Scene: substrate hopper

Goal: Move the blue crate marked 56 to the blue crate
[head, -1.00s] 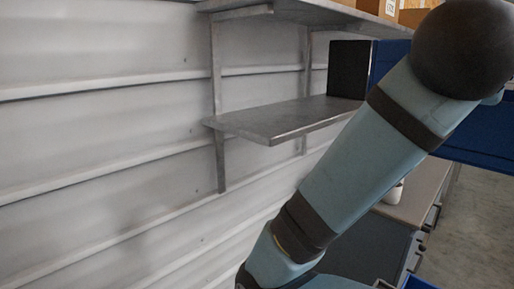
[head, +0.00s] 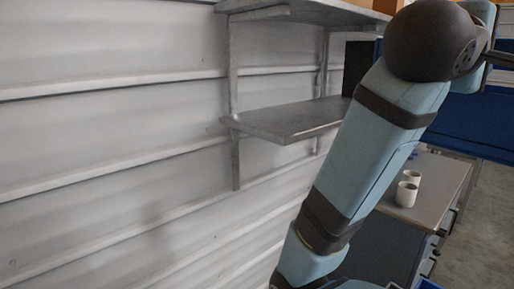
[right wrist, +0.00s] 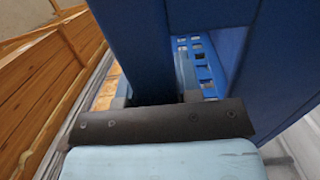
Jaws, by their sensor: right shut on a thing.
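In the right wrist view my right gripper (right wrist: 160,122) is shut on a blue wall (right wrist: 135,50), which looks like part of a blue crate. A perforated blue side (right wrist: 205,70) shows beyond it. No number 56 is readable. In the head view my right arm rises across the picture, and its gripper is mostly cut off at the right edge. A large blue surface (head: 465,125) shows behind the arm; I cannot tell whether it is the held crate. My left gripper is not in view.
A grey wall shelf (head: 290,120) has a black panel (head: 357,65) at its far end; its near part is bare. Another shelf (head: 300,10) is above. White cups (head: 406,194) stand on a worktop (head: 445,185). Wooden slats (right wrist: 45,95) lie left in the wrist view.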

